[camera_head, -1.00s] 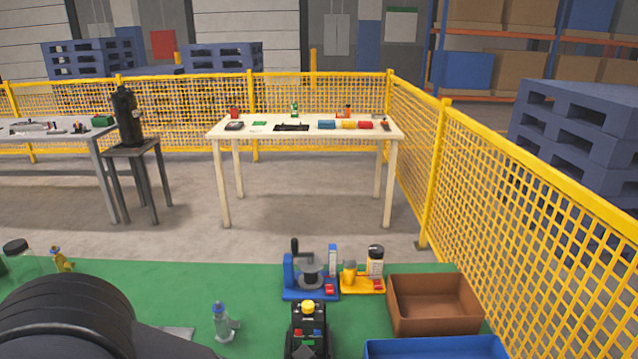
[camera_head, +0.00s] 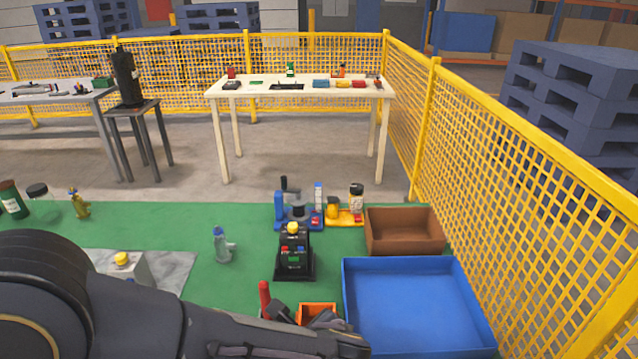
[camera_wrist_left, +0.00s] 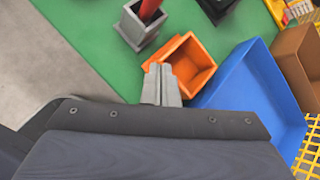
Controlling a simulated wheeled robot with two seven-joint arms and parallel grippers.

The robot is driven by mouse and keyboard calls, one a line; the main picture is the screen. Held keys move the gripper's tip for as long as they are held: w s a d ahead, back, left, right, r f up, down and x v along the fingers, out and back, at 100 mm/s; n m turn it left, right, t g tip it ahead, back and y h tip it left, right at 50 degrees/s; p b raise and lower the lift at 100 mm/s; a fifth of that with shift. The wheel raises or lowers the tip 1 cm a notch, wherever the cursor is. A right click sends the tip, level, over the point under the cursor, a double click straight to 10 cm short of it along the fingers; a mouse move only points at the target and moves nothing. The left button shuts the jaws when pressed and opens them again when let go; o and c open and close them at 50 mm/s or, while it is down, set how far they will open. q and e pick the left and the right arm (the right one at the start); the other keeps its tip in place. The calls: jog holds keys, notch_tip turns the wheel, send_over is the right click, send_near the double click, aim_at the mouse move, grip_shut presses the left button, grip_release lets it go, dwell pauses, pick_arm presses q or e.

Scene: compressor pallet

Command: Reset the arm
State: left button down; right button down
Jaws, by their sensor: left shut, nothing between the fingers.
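My left arm (camera_head: 130,315) comes in from the left across the front of the green-topped table (camera_head: 180,222). In the left wrist view my left gripper (camera_wrist_left: 161,72) is shut and empty, its two grey fingers together. The fingertips overlap the near edge of a small orange bin (camera_wrist_left: 193,62) in the picture; I cannot tell whether they touch it. In the head view the orange bin (camera_head: 318,307) is partly hidden by my arm's end. My right gripper is in neither view.
A red-handled tool (camera_head: 265,299) stands in a grey holder (camera_wrist_left: 139,31) beside the orange bin. A blue tray (camera_head: 418,352) and a brown box (camera_head: 404,250) lie to the right, near yellow fencing (camera_head: 510,190). A black stand (camera_head: 294,262) and a spray bottle (camera_head: 221,248) stand farther back.

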pick_arm(q)
jog(key=s+a+r+n+g, duration=0.2)
jog(key=s+a+n+g, duration=0.1)
jog(key=a+n, duration=0.5)
jog(key=s+a+r+n+h+p, duration=0.1)
jog(key=s+a+r+n+h, duration=0.2)
jog(key=s+n, duration=0.3)
jog(key=s+a+r+n+h+p, duration=0.2)
jog(key=s+a+n+h, duration=0.2)
jog(key=n, duration=1)
jog(key=shift+s+a+r+t, duration=0.3)
jog(key=shift+s+a+r, duration=0.1)
jog(key=shift+s+a, duration=0.7)
jog(key=shift+w+a, duration=0.15)
jog(key=shift+w, duration=0.05)
